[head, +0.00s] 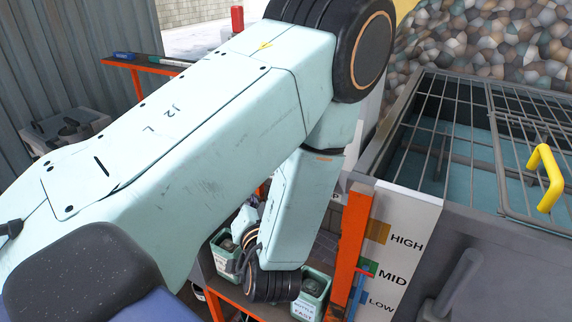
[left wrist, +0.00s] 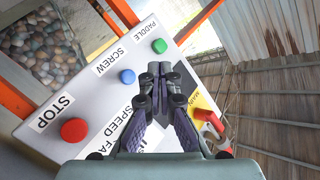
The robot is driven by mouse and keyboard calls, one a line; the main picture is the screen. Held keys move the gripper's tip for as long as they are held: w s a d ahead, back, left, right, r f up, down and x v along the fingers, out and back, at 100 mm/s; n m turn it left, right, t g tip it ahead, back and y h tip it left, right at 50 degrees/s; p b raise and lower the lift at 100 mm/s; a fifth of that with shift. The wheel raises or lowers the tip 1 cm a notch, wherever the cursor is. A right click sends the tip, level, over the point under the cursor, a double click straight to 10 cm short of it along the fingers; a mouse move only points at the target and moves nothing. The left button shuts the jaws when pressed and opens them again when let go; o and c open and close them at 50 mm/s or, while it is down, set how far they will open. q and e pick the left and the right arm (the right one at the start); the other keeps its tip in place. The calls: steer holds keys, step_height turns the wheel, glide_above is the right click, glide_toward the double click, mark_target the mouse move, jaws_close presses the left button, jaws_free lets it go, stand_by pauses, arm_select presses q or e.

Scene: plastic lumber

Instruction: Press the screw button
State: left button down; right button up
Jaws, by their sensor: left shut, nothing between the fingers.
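In the left wrist view, a white control panel (left wrist: 100,91) holds a blue button (left wrist: 127,76) beside the SCREW label, a green button (left wrist: 159,46) beside PADDLE and a red button (left wrist: 74,130) beside STOP. My left gripper (left wrist: 158,69) is shut and empty over the panel. Its fingertips appear to the right of the blue button and below the green one; contact with the panel cannot be judged. In the head view my left arm hides the panel, and no button shows clearly. My right gripper is in neither view.
A red-handled switch (left wrist: 207,118) on a yellow plate marked MAIN lies right of the gripper. An orange post (head: 349,240) stands beside a HIGH, MID, LOW level plate (head: 412,222). A metal-grated hopper (head: 480,130) with a yellow handle (head: 545,178) is at the right.

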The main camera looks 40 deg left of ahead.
arm_select(q)
steer(key=w+a, duration=0.2)
steer(key=w, duration=0.7)
steer(key=shift+f+b, duration=0.2)
steer(key=shift+b, duration=0.15)
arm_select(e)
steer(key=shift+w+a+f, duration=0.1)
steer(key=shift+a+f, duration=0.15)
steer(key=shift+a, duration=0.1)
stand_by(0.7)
